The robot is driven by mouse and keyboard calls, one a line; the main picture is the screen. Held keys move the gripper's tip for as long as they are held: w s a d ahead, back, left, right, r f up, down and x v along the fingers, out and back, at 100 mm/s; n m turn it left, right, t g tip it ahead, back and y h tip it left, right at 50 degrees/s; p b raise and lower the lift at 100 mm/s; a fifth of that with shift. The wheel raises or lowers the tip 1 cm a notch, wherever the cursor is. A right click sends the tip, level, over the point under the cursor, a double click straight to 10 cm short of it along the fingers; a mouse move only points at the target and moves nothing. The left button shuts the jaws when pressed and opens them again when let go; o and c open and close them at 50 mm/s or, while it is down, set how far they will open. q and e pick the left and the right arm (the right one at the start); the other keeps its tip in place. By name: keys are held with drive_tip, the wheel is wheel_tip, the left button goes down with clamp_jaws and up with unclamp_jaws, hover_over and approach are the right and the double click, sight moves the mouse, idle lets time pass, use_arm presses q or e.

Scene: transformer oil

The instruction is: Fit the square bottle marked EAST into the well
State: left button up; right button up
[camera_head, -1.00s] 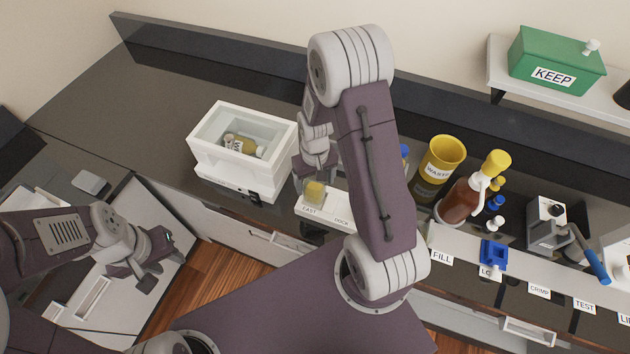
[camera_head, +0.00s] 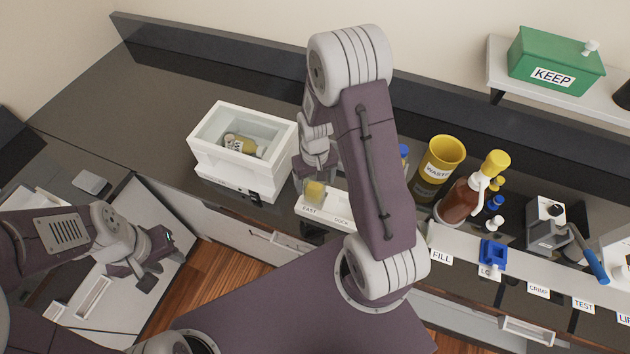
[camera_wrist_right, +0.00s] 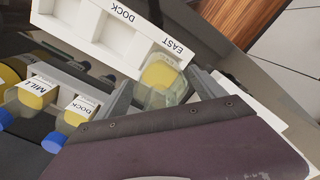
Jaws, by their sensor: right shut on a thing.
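The square bottle (camera_head: 314,192), with yellow contents and clear sides, is at the EAST end of the white dock strip (camera_head: 338,210). In the right wrist view the bottle (camera_wrist_right: 160,78) is beside the EAST label, over or in the end well; its lower part is hidden, so I cannot tell how deep it sits. My right gripper (camera_head: 314,180) is shut on it, with a finger on each side in the wrist view (camera_wrist_right: 160,95). Other wells of the dock (camera_wrist_right: 118,38) look empty. My left gripper (camera_head: 145,268) looks open and empty, far left of the dock.
A white open box (camera_head: 200,152) holding yellow bottles stands left of the dock; labelled bottles (camera_wrist_right: 35,93) show in the wrist view. A yellow WASTE cup (camera_head: 440,155), a brown bottle (camera_head: 460,203) and a blue fixture (camera_head: 493,255) are to the right.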

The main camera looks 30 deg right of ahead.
drive_tip(key=shift+f+b, duration=1.75)
drive_tip(key=shift+f, duration=0.5)
drive_tip(key=o, duration=2.1)
drive_tip(key=shift+c, duration=0.2)
wheel_tip(320, 180, up, 9)
drive_tip(key=shift+s+r+b, duration=0.1)
drive_tip(key=shift+b, duration=0.35)
